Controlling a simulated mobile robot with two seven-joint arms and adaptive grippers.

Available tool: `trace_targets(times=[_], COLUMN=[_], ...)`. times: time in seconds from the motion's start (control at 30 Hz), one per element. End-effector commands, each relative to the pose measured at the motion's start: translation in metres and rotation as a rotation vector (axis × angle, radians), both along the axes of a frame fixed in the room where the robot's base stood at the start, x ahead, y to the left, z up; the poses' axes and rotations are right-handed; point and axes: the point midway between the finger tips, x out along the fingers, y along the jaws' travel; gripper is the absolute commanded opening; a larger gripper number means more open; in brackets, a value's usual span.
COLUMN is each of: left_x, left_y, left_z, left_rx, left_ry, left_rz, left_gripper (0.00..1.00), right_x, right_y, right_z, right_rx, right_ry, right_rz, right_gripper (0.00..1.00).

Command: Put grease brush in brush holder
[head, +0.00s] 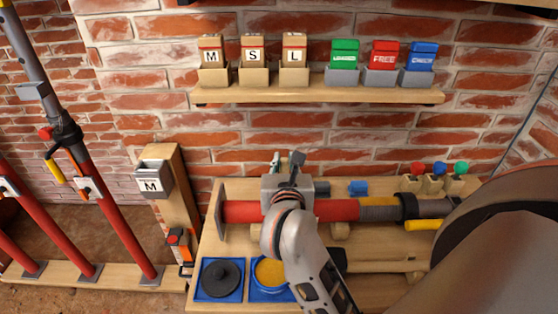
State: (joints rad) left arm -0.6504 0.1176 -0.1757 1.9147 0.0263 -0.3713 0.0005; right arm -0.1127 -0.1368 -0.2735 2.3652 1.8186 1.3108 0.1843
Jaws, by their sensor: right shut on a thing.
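A round pot of yellow-orange grease (268,272) is on the blue-edged right tray, partly behind my wrist. A black round lid (220,278) lies on the left tray. I cannot tell which part is the brush holder. My left gripper is out of view.
A red tube (338,210) lies across the bench (212,246). A wooden handle (378,267) lies in front. A wall shelf (320,95) holds card boxes.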

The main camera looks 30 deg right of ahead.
Motion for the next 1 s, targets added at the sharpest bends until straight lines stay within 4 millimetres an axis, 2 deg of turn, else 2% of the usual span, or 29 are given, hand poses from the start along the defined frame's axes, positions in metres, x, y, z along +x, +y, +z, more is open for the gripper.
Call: trace_targets(times=[0.27,1.0], left_x=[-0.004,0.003], left_y=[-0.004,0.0], left_z=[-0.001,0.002], left_rx=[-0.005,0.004], left_ry=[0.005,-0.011], left_rz=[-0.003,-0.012], left_gripper=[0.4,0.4], right_x=[0.007,0.064], right_y=[-0.004,-0.039], right_z=[-0.007,-0.009], right_rx=[0.006,0.004], right_ry=[0.008,0.005], right_rz=[0.0,0.0], right_gripper=[0.0,0.0])
